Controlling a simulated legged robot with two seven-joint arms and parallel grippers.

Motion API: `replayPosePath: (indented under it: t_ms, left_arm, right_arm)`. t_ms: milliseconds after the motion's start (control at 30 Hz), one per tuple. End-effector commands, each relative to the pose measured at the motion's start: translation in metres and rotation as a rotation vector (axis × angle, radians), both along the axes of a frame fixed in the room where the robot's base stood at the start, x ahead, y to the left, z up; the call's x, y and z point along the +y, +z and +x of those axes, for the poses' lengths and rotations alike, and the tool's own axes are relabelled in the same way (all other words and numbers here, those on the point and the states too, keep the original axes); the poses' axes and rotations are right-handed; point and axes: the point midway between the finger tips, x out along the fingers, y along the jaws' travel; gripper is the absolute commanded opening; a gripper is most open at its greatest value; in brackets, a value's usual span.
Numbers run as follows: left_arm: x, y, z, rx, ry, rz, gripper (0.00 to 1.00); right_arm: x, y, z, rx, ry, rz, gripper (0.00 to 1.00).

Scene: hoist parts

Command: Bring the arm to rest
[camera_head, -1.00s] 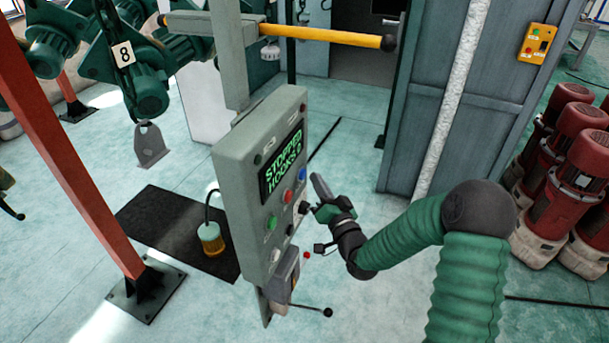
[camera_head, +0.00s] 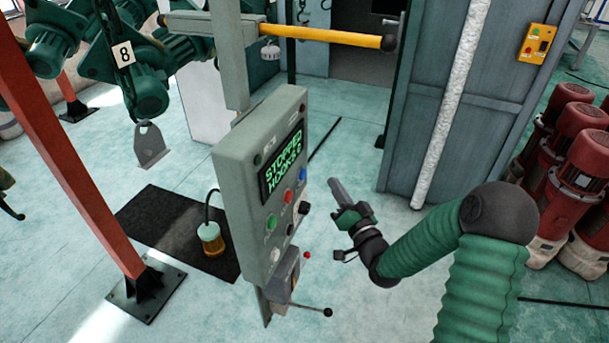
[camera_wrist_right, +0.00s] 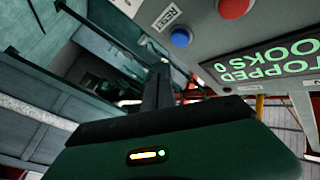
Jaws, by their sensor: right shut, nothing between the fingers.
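My right arm (camera_head: 425,240) comes in from the lower right in the head view, green and bent. Its gripper (camera_head: 334,182) is shut and empty, pointing up and left. It is apart from the grey control panel (camera_head: 240,165), to the right of the panel's buttons. In the right wrist view the gripper (camera_wrist_right: 162,72) shows dark and closed. The panel (camera_wrist_right: 240,30) with a blue button (camera_wrist_right: 181,37) and a red button (camera_wrist_right: 235,7) is beside it. The panel's display (camera_head: 283,160) reads "STOPPED" with a "HOOKS" line below. My left gripper is not in view.
A grey cabinet (camera_head: 480,110) with a white vertical pipe stands behind the gripper. Red motors (camera_head: 570,150) stand at the right. A lever (camera_head: 312,309) sticks out below the panel. A red post (camera_head: 70,140) and a green hoist (camera_head: 145,90) are at the left. Floor between panel and arm is clear.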

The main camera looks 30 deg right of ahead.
Motion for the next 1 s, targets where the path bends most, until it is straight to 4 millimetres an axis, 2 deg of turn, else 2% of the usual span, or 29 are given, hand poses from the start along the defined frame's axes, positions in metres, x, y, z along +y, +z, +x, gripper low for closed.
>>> replayPosePath:
  t_ms: [267,367,467,500,567,600,667,700,800,833,900,1000]
  left_arm:
    - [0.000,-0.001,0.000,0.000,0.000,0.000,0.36]
    - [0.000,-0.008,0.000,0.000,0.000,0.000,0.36]
    - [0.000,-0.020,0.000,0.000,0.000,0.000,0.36]
    - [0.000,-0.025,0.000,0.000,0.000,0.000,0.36]
    - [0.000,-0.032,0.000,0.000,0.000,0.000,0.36]
    - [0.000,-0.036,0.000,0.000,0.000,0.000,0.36]
    - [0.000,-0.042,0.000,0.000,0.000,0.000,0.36]
    - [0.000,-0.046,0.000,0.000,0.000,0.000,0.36]
    - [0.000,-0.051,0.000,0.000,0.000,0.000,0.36]
    - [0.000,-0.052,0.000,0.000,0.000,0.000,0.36]
    - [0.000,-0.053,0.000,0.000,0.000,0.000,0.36]
    - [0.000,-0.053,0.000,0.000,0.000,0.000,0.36]
  right_arm:
    - [0.004,-0.004,0.001,0.022,0.007,-0.010,0.00]
    - [0.028,-0.032,0.007,0.161,0.042,-0.079,0.00]
    - [0.065,-0.083,0.001,0.437,0.101,-0.222,0.00]
    - [0.080,-0.104,-0.010,0.565,0.127,-0.285,0.00]
    - [0.098,-0.132,-0.035,0.754,0.165,-0.372,0.00]
    - [0.109,-0.147,-0.057,0.873,0.193,-0.417,0.00]
    - [0.124,-0.164,-0.094,1.038,0.242,-0.471,0.00]
    - [0.134,-0.171,-0.118,1.134,0.278,-0.494,0.00]
    - [0.154,-0.181,-0.173,1.318,0.373,-0.523,0.00]
    - [0.159,-0.182,-0.186,1.356,0.397,-0.524,0.00]
    - [0.167,-0.183,-0.207,1.419,0.441,-0.525,0.00]
    - [0.170,-0.183,-0.218,1.453,0.465,-0.524,0.00]
